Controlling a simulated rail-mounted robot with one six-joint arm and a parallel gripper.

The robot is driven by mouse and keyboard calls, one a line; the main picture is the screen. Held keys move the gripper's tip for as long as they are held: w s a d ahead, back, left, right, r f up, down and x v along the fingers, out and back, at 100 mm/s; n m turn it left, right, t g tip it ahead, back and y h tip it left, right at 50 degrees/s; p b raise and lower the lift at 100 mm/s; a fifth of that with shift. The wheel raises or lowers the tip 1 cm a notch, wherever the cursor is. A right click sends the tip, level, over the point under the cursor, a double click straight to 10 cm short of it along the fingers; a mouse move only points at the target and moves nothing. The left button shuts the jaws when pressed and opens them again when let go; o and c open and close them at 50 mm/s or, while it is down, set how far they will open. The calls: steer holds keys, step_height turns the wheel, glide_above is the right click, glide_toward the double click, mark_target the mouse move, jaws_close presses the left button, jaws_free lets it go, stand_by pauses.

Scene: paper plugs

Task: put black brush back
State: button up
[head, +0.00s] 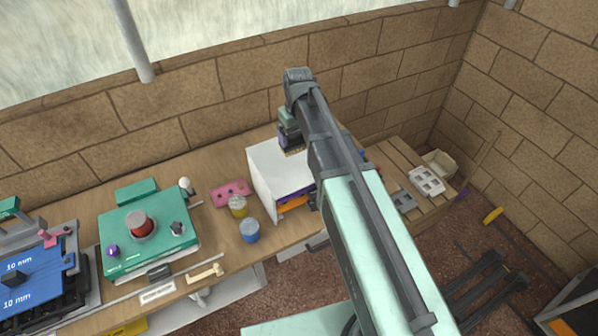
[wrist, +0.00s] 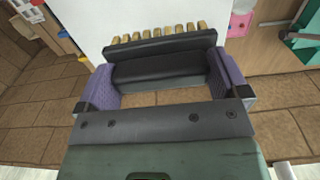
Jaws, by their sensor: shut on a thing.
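My gripper (wrist: 165,83) shows in the wrist view with purple pads on its left and right fingers. It is shut on the black brush (wrist: 160,65), a dark bar held between the pads. A row of tan tufts (wrist: 157,34) sticks out from the brush's far edge, in front of a white surface. In the head view my gripper (head: 289,138) is at the back edge of the white box (head: 263,185), by the brick wall. Only a small tan bit of the brush shows there; my arm hides much of this area.
The wooden bench holds a green box with a red knob (head: 140,224), a pink plate (head: 231,193), a yellow pot (head: 238,207) and a blue pot (head: 249,231). A slatted wooden surface (head: 393,160) is at the right. The brick wall (head: 200,118) is close behind.

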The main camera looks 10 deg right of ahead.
mark_target(299, 133)
step_height(299, 133, down, 10)
steer(key=b, duration=0.7)
steer(key=shift+r, duration=0.15)
steer(key=shift+d+r, duration=0.1)
steer(key=shift+r, duration=0.2)
steer(key=shift+f, duration=0.2)
steer(key=o, duration=0.5)
steer(key=shift+r, duration=0.15)
step_height(299, 133, up, 12)
steer(key=p, duration=1.2)
steer(key=shift+r+p, duration=0.2)
steer(key=shift+p, duration=0.15)
steer(key=s+m, duration=0.1)
steer(key=s, duration=0.4)
steer(key=s+m, duration=0.1)
steer(key=s, duration=1.1)
steer(key=shift+s+f+m, duration=0.1)
steer(key=shift+s+m, duration=0.15)
steer(key=shift+m, duration=0.15)
